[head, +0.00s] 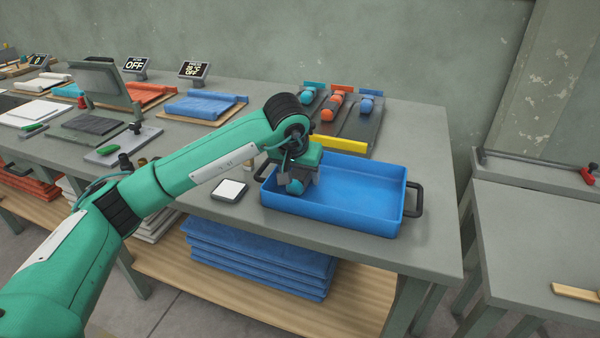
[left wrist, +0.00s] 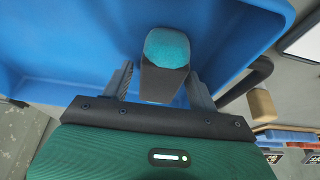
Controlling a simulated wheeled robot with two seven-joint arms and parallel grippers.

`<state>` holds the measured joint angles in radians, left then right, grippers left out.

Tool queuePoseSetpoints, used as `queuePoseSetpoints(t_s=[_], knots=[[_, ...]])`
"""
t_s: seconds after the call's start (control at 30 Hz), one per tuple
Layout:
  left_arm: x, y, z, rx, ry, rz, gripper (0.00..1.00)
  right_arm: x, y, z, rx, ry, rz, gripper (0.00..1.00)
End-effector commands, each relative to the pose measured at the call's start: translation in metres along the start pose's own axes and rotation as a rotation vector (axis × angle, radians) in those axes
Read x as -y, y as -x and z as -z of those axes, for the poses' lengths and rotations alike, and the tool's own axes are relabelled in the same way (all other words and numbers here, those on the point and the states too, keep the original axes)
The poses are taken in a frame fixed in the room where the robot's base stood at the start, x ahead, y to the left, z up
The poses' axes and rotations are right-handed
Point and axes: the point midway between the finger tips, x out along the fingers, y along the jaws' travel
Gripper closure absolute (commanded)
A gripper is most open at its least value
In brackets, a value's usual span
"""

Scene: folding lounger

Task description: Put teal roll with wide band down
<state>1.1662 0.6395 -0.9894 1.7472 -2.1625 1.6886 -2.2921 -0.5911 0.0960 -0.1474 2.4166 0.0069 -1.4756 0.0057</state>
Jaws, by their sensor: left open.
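The teal roll (head: 296,187) is at the left end of the blue tray (head: 385,228), partly hidden by my left gripper (head: 302,176). In the left wrist view the teal roll (left wrist: 167,47) shows a teal rounded end and a wide dark band, against the blue tray (left wrist: 85,45). My left gripper (left wrist: 160,72) is open, with one finger on each side of the roll and a visible gap on both sides. Whether the roll's underside rests fully on the tray floor is hidden. My right gripper is not in view.
The tray has dark handles, and its right part is empty. A rack (head: 352,122) with teal, orange and blue rolls stands behind it, with a yellow bar (head: 338,145) in front. A small scale-like pad (head: 230,190) lies left of the tray. Blue folded sheets (head: 255,262) are below.

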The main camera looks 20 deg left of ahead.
Motion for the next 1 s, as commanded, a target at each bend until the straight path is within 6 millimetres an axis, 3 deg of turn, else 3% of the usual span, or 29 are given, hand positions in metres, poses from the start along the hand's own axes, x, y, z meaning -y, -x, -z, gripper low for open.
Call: queuePoseSetpoints(t_s=[0.5,0.7,1.0], knots=[[0.000,0.103,0.001,-0.004,-0.001,0.000,0.40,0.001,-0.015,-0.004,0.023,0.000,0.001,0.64],[0.000,0.119,0.001,-0.001,0.001,0.000,0.40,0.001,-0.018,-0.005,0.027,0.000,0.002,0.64],[0.000,0.120,0.001,0.000,0.001,0.000,0.40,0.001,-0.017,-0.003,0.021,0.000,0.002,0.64]])
